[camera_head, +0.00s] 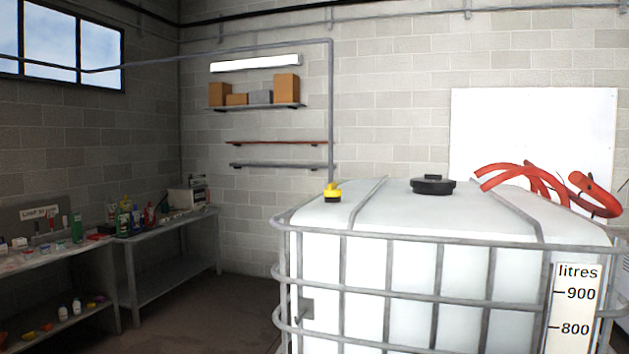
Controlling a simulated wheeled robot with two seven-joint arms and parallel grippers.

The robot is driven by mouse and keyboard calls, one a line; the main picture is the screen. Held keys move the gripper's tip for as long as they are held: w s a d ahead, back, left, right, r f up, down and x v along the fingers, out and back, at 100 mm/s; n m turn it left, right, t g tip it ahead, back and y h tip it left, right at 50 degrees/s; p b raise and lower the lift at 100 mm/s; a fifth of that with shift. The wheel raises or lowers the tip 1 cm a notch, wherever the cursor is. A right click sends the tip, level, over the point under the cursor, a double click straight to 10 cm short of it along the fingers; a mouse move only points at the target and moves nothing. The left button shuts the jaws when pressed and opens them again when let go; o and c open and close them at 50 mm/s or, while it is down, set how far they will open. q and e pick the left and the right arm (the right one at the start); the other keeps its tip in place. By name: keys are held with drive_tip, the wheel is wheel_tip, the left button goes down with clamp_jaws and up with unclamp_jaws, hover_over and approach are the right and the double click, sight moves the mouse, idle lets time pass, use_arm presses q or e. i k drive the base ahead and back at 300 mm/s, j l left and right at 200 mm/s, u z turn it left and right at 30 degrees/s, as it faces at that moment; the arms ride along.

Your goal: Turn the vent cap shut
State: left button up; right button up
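A white tank (400,214) in a grey metal cage fills the right of the head view. A small yellow cap (333,190) with a dark base stands on its top near the back left corner. A larger black round lid (433,185) sits on the tank top further right. I cannot tell from this view which of the two is the vent cap, or how far either is turned. Neither of my grippers shows in this view.
Cage bars (450,243) run around the tank. Red hoses (530,180) lie over its back right. A cluttered bench (60,252) and a grey table (165,232) line the left wall. Floor (215,312) between table and tank is clear.

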sight(332, 191)
drive_tip(key=u, duration=0.8)
drive_tip(key=i+j+u, duration=0.35)
drive_tip(key=j, duration=0.35)
drive_tip(key=i+j+u, duration=0.35)
drive_tip(key=j, duration=0.25)
drive_tip(key=i+j+u, duration=0.55)
drive_tip(key=i, duration=0.55)
drive_tip(key=i+j+u, duration=0.2)
drive_tip(key=i, duration=0.6)
drive_tip(key=i+l+z, duration=0.1)
drive_tip(key=i+z, duration=0.7)
drive_tip(key=i+j+z, duration=0.35)
drive_tip(key=i, duration=0.2)
drive_tip(key=i+l+z, duration=0.25)
drive_tip(key=i+z, duration=1.9)
drive_tip(key=i, duration=0.15)
drive_tip(key=i+j+z, duration=0.15)
drive_tip(key=i+z, duration=0.2)
drive_tip(key=i+l+z, duration=0.15)
drive_tip(key=i+z, duration=0.55)
drive_tip(key=z, duration=0.2)
drive_tip(key=i+z, duration=0.4)
drive_tip(key=k+j, duration=0.05)
